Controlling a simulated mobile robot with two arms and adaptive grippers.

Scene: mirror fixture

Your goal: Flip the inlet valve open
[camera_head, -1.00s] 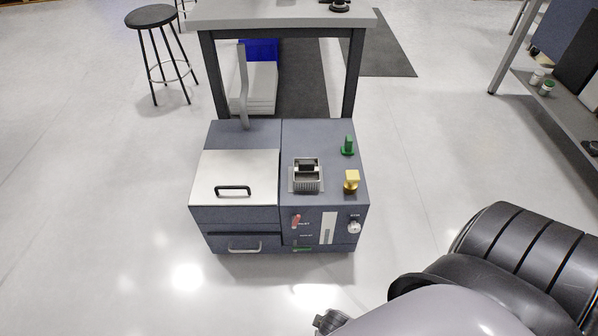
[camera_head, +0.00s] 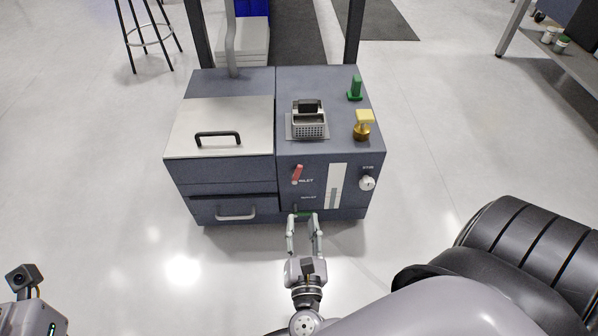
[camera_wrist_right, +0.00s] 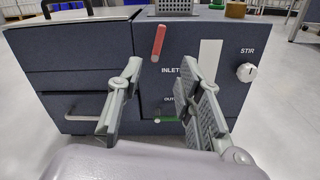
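The inlet valve is a red lever (camera_head: 297,173) on the front panel of the dark blue machine, beside the label INLET. It stands nearly upright with a slight tilt. It also shows in the right wrist view (camera_wrist_right: 158,43), beyond and above the fingers. My right gripper (camera_head: 304,217) is open and empty in front of the panel, below the red lever. In the right wrist view its fingers (camera_wrist_right: 168,80) are spread apart, with the lever between them in the picture. Part of my left arm shows at the lower left of the head view, but its fingers are not seen.
A green lever (camera_wrist_right: 168,119) sits low on the panel, partly behind my right fingers. The white STIR knob (camera_head: 367,183) is to the right. A drawer handle (camera_head: 236,213) is at left. A basket (camera_head: 308,125), green part (camera_head: 355,88) and yellow part (camera_head: 363,123) stand on top.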

